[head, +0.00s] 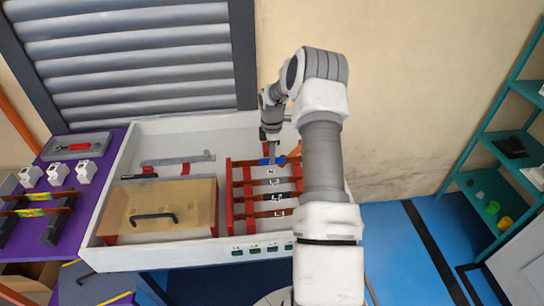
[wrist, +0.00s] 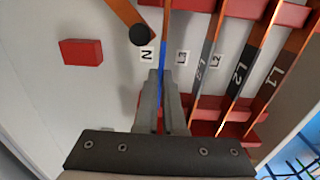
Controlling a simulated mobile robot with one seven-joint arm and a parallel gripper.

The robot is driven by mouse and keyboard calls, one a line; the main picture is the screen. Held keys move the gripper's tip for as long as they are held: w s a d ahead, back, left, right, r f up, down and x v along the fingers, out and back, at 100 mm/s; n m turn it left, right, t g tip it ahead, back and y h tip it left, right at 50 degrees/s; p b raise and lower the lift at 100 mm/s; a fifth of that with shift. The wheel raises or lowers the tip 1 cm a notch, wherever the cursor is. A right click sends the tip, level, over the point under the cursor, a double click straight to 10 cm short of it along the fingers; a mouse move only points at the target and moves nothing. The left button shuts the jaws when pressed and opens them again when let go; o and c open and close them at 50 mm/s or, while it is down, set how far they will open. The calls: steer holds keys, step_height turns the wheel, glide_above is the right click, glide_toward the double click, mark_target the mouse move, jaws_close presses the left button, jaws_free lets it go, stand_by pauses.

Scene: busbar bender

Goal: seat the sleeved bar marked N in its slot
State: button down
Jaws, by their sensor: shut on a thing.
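The N bar, a copper bar with a blue sleeve (wrist: 163,58), is between the fingers of my gripper (wrist: 166,82), which is shut on it. In the head view the blue sleeve (head: 264,161) shows at the back of the red slotted rack (head: 229,200), beside my gripper (head: 272,156). The white N label (wrist: 147,54) lies just left of the bar in the wrist view. The bar runs roughly parallel to the rack's other bars. My gripper hides part of it, and I cannot tell whether its ends are down in the slots.
Dark-sleeved bars L3 (wrist: 201,68), L2 (wrist: 237,72) and L1 (wrist: 277,78) lie in the rack close to the right. An angled copper strip (wrist: 125,14) with a black round end is near the N label. A wooden cover (head: 160,205) with a black handle is left of the rack.

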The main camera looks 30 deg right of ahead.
steer(key=shift+f+b, duration=1.1)
steer(key=shift+f, duration=0.35)
steer(key=c, duration=0.9)
jaws_free()
steer(key=shift+c, duration=0.2)
step_height(320, 180, up, 18)
steer(key=shift+f, duration=0.2)
